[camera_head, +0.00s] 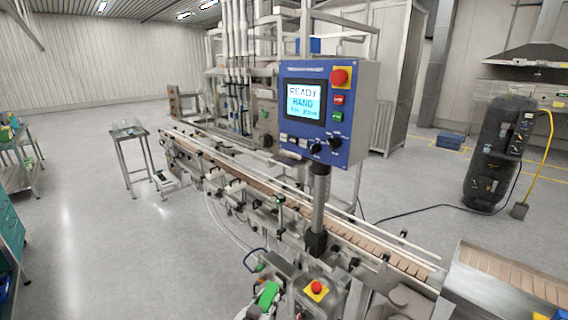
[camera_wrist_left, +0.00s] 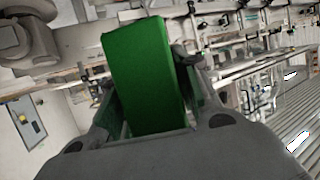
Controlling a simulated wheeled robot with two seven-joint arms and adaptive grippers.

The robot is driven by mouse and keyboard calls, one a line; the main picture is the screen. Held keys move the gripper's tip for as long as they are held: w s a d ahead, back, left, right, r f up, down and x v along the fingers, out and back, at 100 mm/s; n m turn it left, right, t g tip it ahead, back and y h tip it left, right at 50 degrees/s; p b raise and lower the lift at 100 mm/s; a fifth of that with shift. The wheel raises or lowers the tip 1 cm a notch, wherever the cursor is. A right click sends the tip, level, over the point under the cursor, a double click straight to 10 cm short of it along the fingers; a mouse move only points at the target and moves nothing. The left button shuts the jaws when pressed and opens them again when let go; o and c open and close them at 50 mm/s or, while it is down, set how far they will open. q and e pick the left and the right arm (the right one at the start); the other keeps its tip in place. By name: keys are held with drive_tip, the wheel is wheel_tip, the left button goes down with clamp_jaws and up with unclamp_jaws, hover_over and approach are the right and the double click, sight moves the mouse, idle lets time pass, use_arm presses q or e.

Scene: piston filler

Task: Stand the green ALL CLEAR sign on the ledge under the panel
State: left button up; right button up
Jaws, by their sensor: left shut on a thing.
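The green sign (camera_head: 268,294) shows at the bottom of the head view, small and tilted; no lettering on it can be read. My left gripper (camera_head: 262,304) is shut on it, low in front of the machine and well below the blue panel (camera_head: 344,140). In the left wrist view the green sign (camera_wrist_left: 147,72) stands out between the fingers of the left gripper (camera_wrist_left: 150,118). The panel has a lit screen reading READY HAND, and sits on a grey post. I cannot make out a ledge clearly under it. My right gripper is out of view.
A conveyor (camera_head: 385,250) with rails runs behind the post. A red emergency button on a yellow plate (camera_head: 316,288) is just right of the sign. Another red button (camera_head: 339,77) is on the panel.

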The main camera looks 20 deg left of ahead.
sight(268, 295)
use_arm(q)
drive_tip(key=shift+r, duration=0.25)
drive_tip(key=shift+r+p, duration=1.3)
drive_tip(key=shift+p, duration=0.15)
drive_tip(key=shift+r, duration=0.15)
drive_tip(key=d+r+m+h, duration=0.1)
drive_tip(key=d, duration=0.6)
drive_tip(key=shift+w+r, duration=0.3)
drive_tip(key=shift+w, duration=0.1)
drive_tip(key=shift+s+f, duration=0.1)
drive_tip(key=shift+f, duration=0.05)
